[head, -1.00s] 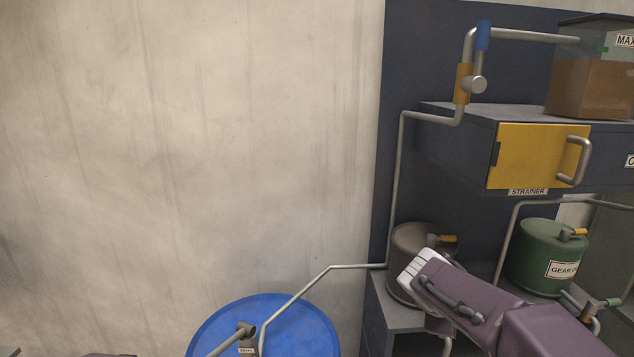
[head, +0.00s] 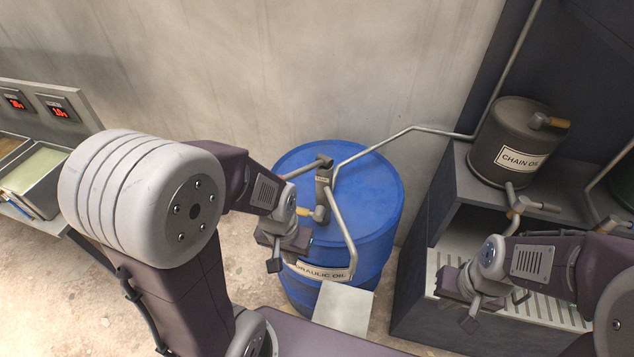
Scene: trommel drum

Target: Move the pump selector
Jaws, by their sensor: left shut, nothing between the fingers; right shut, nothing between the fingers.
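A pump fitting (head: 323,177) with a small label, too small to read, stands on top of the blue hydraulic oil drum (head: 375,190) in the head view. Grey pipes meet at it. A short grey valve with a tan handle (head: 304,211) shows just below it; I cannot tell which part is the selector. My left gripper (head: 277,256) is shut and empty, in front of the drum's left side, just below the tan handle. I cannot tell whether it touches anything. My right gripper (head: 470,308) is shut and empty, in front of the grated shelf at the right.
A chain oil can (head: 515,145) stands on a dark cabinet (head: 455,170) at the right. A grey pipe (head: 415,129) runs from the drum along the wall. Floor shows at lower left.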

